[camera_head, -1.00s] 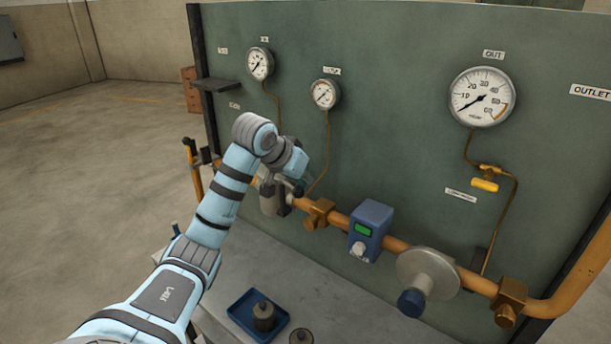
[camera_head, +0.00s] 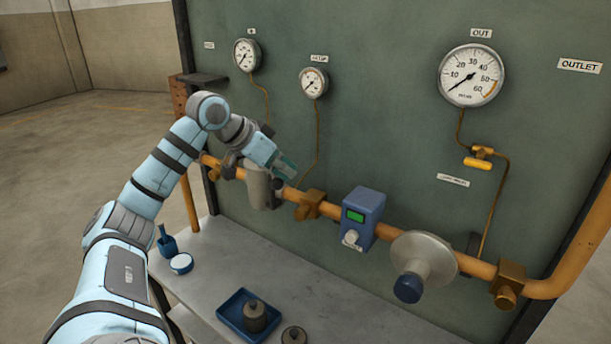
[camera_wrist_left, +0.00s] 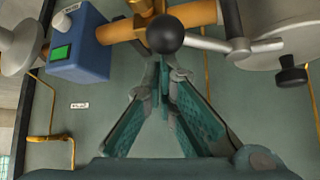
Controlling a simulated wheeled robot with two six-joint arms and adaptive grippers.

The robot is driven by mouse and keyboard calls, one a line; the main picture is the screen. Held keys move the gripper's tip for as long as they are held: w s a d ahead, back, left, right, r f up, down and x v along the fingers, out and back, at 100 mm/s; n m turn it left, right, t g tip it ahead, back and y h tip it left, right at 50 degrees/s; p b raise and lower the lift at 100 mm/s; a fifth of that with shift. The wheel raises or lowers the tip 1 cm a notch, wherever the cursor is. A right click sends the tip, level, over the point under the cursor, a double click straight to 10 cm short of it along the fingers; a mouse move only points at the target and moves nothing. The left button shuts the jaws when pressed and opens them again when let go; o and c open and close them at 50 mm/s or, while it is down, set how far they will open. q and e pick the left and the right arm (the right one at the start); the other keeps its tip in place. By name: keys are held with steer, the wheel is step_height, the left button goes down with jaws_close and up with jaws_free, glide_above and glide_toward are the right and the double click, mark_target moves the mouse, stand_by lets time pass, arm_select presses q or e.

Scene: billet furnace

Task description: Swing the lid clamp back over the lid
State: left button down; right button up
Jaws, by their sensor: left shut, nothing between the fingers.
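My left gripper (camera_head: 289,171) is at the grey cylindrical housing (camera_head: 258,187) on the orange pipe, close to its upper right side. In the left wrist view the gripper (camera_wrist_left: 161,72) has its teal-padded fingers drawn together at the tips, with nothing between them. Just past the tips is a black ball knob (camera_wrist_left: 166,34), which seems to belong to the clamp's handle; I cannot tell whether the fingers touch it. A metal bar (camera_wrist_left: 215,45) runs from near the knob towards a round grey lid or housing (camera_wrist_left: 282,28). My right gripper is in neither view.
The orange pipe (camera_head: 333,211) carries a blue meter box (camera_head: 366,215) and a grey disc with a blue knob (camera_head: 424,260). Gauges hang on the green panel (camera_head: 390,120). A blue tray (camera_head: 232,311) and a white-topped round item (camera_head: 181,263) are on the grey bench (camera_head: 225,255).

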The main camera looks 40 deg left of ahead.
mark_target(274, 178)
arm_select(q)
steer(key=shift+s+a+m+h, duration=0.25)
steer(key=shift+s+m+h, duration=0.4)
steer(key=shift+m, duration=0.25)
steer(key=shift+s+a+m+g+h, duration=0.2)
steer(key=shift+s+m+g+h, duration=0.2)
steer(key=shift+m+h, duration=0.4)
steer(key=shift+s+a+f+y, duration=0.1)
steer(key=shift+s+a+y, duration=0.15)
steer(key=shift+s, duration=0.1)
steer(key=shift+s+a+b, duration=0.45)
steer(key=shift+s+b, duration=0.15)
